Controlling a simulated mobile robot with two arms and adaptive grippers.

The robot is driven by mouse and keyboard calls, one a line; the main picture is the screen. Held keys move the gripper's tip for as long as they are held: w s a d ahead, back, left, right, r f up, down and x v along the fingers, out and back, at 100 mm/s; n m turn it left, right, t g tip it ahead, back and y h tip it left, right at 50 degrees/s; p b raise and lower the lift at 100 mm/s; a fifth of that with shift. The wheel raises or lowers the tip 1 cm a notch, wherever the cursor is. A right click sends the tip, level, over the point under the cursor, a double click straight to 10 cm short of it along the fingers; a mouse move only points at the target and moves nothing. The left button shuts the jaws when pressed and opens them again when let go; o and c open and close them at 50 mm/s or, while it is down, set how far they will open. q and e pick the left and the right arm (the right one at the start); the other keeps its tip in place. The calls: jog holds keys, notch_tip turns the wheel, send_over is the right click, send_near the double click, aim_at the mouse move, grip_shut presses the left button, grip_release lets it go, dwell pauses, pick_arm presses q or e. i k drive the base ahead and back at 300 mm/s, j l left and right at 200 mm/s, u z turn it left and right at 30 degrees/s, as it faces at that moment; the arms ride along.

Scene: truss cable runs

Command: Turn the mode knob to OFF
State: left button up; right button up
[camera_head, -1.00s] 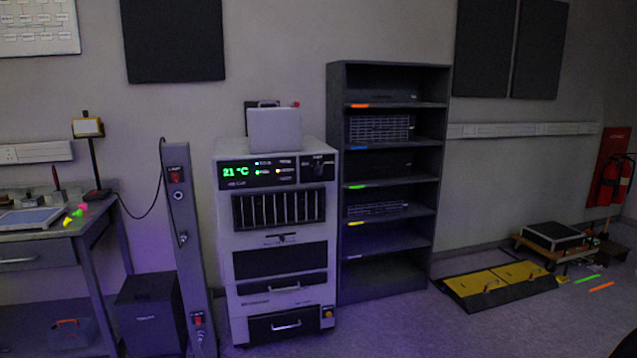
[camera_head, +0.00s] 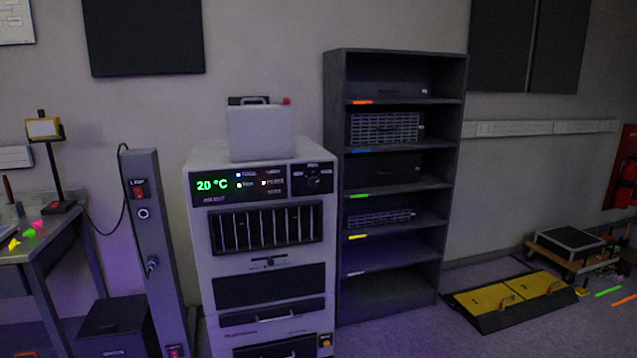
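The mode knob (camera_head: 313,181) is a dark round knob at the right end of the black control panel (camera_head: 238,187) on the white wheeled cabinet unit (camera_head: 205,262). Small labels surround the knob, but they are too small to read, so I cannot tell its setting. The panel's green display reads 20 °C, with several small lit indicators beside it. Neither of my grippers shows in the head view.
A grey post (camera_head: 160,250) with a red switch stands left of the unit, beside a black box (camera_head: 115,328) and a workbench (camera_head: 45,245). A dark shelf rack (camera_head: 333,200) stands close on the right. Yellow-black floor plates (camera_head: 510,296) lie farther right.

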aim_at(313, 182)
jog(key=i+j+z, duration=0.1)
jog(key=i+z, duration=0.2)
jog(key=i, duration=0.75)
